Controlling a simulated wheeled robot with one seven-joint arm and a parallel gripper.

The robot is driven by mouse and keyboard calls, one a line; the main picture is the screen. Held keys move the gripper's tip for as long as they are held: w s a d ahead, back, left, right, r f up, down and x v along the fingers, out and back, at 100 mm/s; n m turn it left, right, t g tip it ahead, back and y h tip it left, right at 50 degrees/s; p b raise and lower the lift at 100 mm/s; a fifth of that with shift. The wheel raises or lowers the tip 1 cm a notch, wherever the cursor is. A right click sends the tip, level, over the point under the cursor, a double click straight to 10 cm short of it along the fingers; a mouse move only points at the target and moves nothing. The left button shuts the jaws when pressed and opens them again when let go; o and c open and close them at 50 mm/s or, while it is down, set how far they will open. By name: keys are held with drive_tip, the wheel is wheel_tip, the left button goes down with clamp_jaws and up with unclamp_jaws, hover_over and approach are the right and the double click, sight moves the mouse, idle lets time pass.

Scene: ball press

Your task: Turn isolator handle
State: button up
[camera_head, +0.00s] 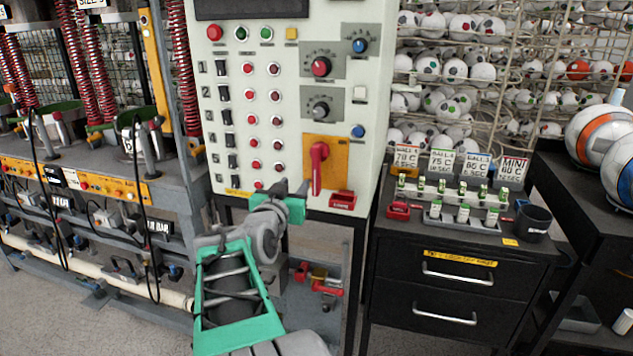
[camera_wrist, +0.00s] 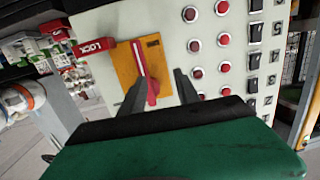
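The isolator handle (camera_head: 318,168) is a red lever on a yellow plate (camera_head: 337,160), low on the right of the pale control panel (camera_head: 285,50). It hangs roughly upright, its long end pointing down. My gripper (camera_head: 293,188) is just left of and in front of the handle's lower end in the head view. In the wrist view my gripper (camera_wrist: 160,78) has its two dark fingers apart, and the handle (camera_wrist: 141,62) shows with its red end in the gap between them. Nothing is visibly gripped. I cannot tell whether either finger touches the handle.
A red lock block (camera_head: 343,200) sits just below right of the yellow plate and also shows in the wrist view (camera_wrist: 93,46). Red push buttons (camera_head: 277,121) line the panel to the left. A black drawer cabinet (camera_head: 455,270) stands right of the panel.

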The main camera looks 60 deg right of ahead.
sight(315, 169)
drive_tip(key=shift+m+g+h, duration=0.4)
drive_tip(key=shift+g+h, duration=0.2)
drive_tip(key=s+d+r, duration=0.1)
drive_tip(key=s+d, duration=0.1)
drive_tip(key=s, duration=0.1)
drive_tip(key=shift+d+r, duration=0.35)
drive_tip(key=shift+d, duration=0.05)
drive_tip(key=d, duration=0.2)
drive_tip(key=w+d+p, duration=0.1)
drive_tip(key=d, duration=0.3)
drive_tip(key=shift+w+d, duration=0.25)
drive_tip(key=shift+d, duration=0.15)
drive_tip(key=shift+c, duration=0.6)
clamp_jaws()
drive_tip(key=shift+f, duration=0.1)
